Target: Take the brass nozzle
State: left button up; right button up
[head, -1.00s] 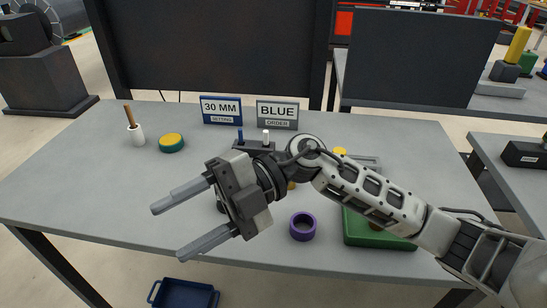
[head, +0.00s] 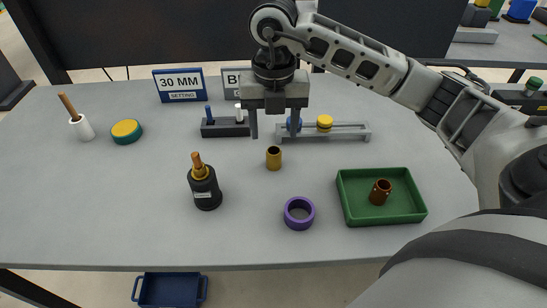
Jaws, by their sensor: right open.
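The brass nozzle (head: 273,158), a small upright hollow cylinder, stands on the grey table near its middle. My right gripper (head: 275,131) points down with its two fingers apart and empty. In the picture its fingertips are just above the nozzle, one to each side, and do not touch it; the height gap is hard to tell. My left gripper is not in view.
A black holder (head: 205,189) with an orange-brown tip stands left of the nozzle. A purple ring (head: 299,213) lies in front. A green tray (head: 414,213) holds a copper-brown piece (head: 380,192). A grey rack (head: 346,132) and black block (head: 224,127) stand behind.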

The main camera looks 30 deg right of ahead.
aim_at(274, 150)
jog(key=shift+f+p, duration=0.3)
jog(key=shift+f, duration=3.2)
jog(key=c, duration=1)
